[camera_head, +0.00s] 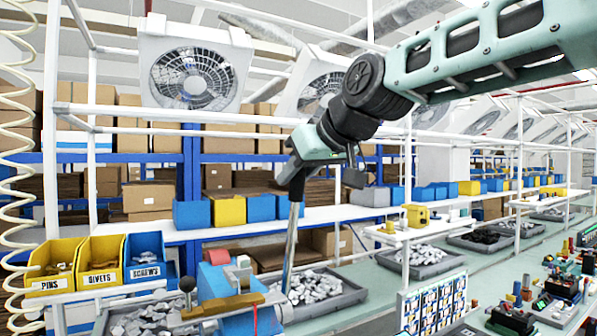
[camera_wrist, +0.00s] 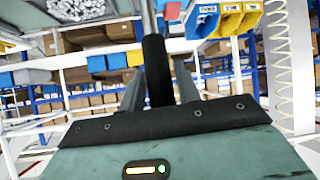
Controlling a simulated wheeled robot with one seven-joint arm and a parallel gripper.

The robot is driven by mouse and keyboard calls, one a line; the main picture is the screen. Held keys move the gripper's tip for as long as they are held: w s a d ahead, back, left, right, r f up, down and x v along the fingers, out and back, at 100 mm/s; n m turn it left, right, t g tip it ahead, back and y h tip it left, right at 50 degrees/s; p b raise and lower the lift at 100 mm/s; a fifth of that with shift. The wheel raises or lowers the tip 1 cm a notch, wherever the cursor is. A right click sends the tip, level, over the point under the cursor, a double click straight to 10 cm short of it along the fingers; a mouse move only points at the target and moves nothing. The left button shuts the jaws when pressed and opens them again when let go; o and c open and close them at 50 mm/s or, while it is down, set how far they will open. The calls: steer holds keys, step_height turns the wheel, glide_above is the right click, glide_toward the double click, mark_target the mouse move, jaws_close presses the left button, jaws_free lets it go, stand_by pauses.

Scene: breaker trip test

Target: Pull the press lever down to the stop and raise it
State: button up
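The press lever (camera_head: 290,245) is a chrome rod that rises, leaning slightly right, from beside the blue press (camera_head: 215,285) on the bench. The chrome rod (camera_wrist: 148,17) runs on beyond the fingertips. The lever's lower joint is partly hidden behind the press parts.
Yellow and blue part bins (camera_head: 53,266) stand left of the press. A grey tray of metal parts (camera_head: 318,290) lies close right of the lever. A shelf (camera_head: 330,214) runs behind it. A breaker panel (camera_head: 436,303) and devices stand on the right.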

steer(key=shift+o, duration=0.9)
steer(key=b+v, duration=0.6)
steer(key=v, duration=1.1)
steer(key=shift+s, duration=0.2)
